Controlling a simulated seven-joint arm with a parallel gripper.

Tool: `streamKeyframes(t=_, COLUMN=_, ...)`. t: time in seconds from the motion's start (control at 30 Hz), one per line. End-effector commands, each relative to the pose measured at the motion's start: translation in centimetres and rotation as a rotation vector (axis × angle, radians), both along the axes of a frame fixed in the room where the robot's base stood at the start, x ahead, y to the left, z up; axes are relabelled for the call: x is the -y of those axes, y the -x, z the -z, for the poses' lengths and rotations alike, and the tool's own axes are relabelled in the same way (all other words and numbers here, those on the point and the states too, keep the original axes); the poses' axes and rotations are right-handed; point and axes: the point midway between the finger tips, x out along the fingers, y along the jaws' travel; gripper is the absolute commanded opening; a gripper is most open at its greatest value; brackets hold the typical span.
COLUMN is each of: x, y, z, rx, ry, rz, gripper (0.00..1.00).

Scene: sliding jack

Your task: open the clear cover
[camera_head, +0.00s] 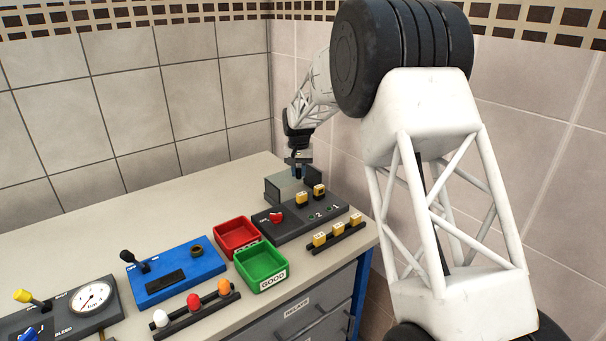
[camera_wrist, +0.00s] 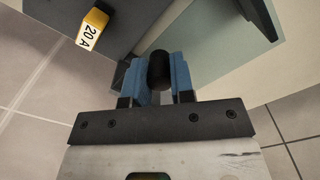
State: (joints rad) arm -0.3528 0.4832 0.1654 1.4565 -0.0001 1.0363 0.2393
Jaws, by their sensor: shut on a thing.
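The clear cover (camera_wrist: 212,42) shows in the wrist view as a pale, see-through greenish panel above and right of my fingers. In the head view a grey box-like housing (camera_head: 278,191) stands at the back end of the dark fuse panel (camera_head: 270,228); the cover itself is hard to make out there. My gripper (camera_head: 298,170) is above this housing, pointing down. In the wrist view my gripper (camera_wrist: 161,74) has its blue fingers shut on a round black knob (camera_wrist: 160,64). How the knob joins the cover is partly hidden by my fingers.
Yellow 20 A fuse (camera_wrist: 93,26) lies near my fingers. Other fuses stand on the panel and on a front rack (camera_head: 338,236). A red tray (camera_head: 237,232) and green tray (camera_head: 262,266) are left of it. The tiled wall is close behind. The back-left bench is clear.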

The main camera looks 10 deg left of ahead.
Motion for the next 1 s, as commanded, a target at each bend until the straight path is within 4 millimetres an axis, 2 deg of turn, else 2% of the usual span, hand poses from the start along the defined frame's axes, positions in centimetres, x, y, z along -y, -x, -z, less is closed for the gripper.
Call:
streamKeyframes(t=0.2, x=0.0, y=0.0, z=-0.1, rx=0.002, ry=0.000, rz=0.001, gripper=0.00)
streamKeyframes(t=0.23, x=0.0, y=0.0, z=-0.1, rx=0.002, ry=0.000, rz=0.001, gripper=0.27)
streamKeyframes(t=0.37, x=0.0, y=0.0, z=-0.1, rx=0.001, ry=0.000, rz=0.001, gripper=0.47)
streamKeyframes(t=0.77, x=0.0, y=0.0, z=-0.3, rx=0.001, ry=0.000, rz=0.001, gripper=0.48)
streamKeyframes(t=1.0, x=0.0, y=0.0, z=-2.3, rx=0.002, ry=0.000, rz=0.001, gripper=0.48)
